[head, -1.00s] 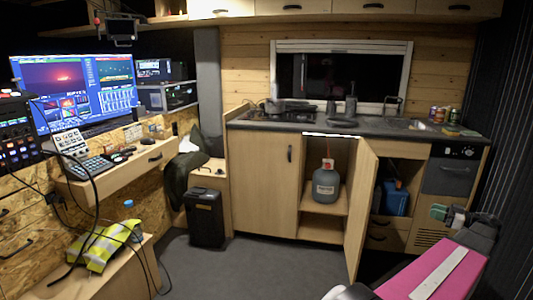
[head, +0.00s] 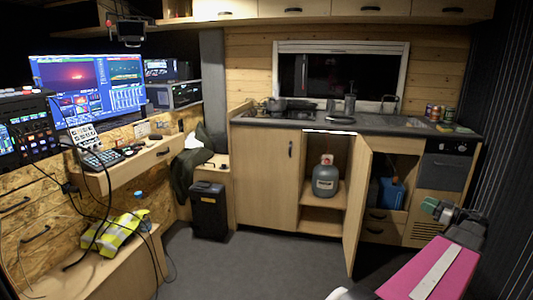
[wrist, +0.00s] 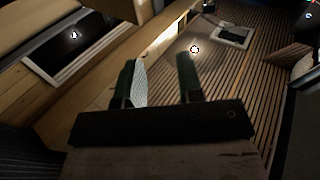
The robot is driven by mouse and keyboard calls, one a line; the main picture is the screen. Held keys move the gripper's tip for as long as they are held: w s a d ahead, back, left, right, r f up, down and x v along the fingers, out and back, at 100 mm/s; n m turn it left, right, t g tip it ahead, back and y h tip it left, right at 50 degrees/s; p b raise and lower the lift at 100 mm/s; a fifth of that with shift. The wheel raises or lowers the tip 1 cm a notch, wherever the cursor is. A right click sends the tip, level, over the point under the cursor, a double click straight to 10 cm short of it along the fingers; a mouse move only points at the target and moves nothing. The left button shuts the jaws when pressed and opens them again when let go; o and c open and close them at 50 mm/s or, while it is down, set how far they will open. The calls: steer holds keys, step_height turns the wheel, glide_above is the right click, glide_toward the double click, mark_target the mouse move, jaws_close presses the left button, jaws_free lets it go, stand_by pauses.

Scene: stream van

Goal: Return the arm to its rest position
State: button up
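My arm comes in at the lower right of the head view, with a pink link. My gripper (head: 438,210) shows at its end with green fingertips, beside the front of the right-hand cabinet in the picture. In the wrist view my gripper (wrist: 160,82) has its two fingers apart, with nothing between them. No object touches the fingers there.
An open cupboard door (head: 357,205) juts into the floor space beside a grey gas bottle (head: 326,177). A bench with a yellow vest (head: 112,232) and loose cables stands left. The grey floor (head: 250,265) is clear in the middle.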

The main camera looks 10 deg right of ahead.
steer(key=w+a+r+m+t+h, duration=0.1)
steer(key=w+a+m+t+h, duration=0.15)
steer(key=w+a+h, duration=0.35)
steer(key=w+a+m+t+h, duration=0.2)
steer(key=w+m+h, duration=0.15)
steer(key=w, duration=0.45)
steer(key=w+a+f+m+g+h, duration=0.2)
steer(key=a+f+m+h, duration=0.1)
steer(key=a+h, duration=0.15)
steer(key=w+a+f+m+g+h, duration=0.2)
steer(key=a+f+g+h, duration=0.1)
steer(key=a, duration=0.3)
steer(key=s+a+f+g+y, duration=0.1)
steer(key=s+a+f+g, duration=0.4)
steer(key=a, duration=0.5)
steer(key=s+a+f+g+y, duration=0.2)
steer(key=a+f+g, duration=0.3)
steer(key=a, duration=0.5)
steer(key=s+a+f+n+g+y, duration=0.1)
steer(key=s+a+f+g, duration=0.1)
steer(key=s+a, duration=0.4)
steer(key=s+a+f+n+g+y, duration=0.2)
steer(key=s+a, duration=0.4)
steer(key=a, duration=0.4)
steer(key=shift+s+f+g, duration=0.15)
steer(key=shift+f+g, duration=0.2)
steer(key=shift+g, duration=0.1)
